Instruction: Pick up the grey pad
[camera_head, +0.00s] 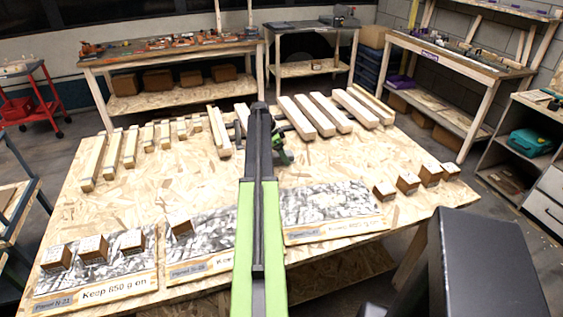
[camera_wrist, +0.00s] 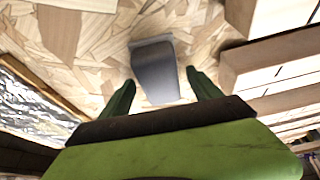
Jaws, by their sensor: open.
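The grey pad (camera_wrist: 154,66) lies on the chipboard tabletop in the wrist view. It is a smooth, darker grey piece with a paler edge at its far end. My gripper (camera_wrist: 160,78) is open, with one green finger on each side of the pad's near end. I cannot tell how far above the pad the fingers are. In the head view my gripper (camera_head: 284,146) is near the middle of the table, partly behind my arm. I cannot make out the pad there; my arm covers that area.
The chipboard table (camera_head: 340,160) carries several wooden beams (camera_head: 325,112) at the back right and thinner strips at the back left. Small wooden blocks (camera_head: 408,182) and patterned panels (camera_head: 325,205) lie along the front. Beam ends (camera_wrist: 270,65) stand close right of my gripper.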

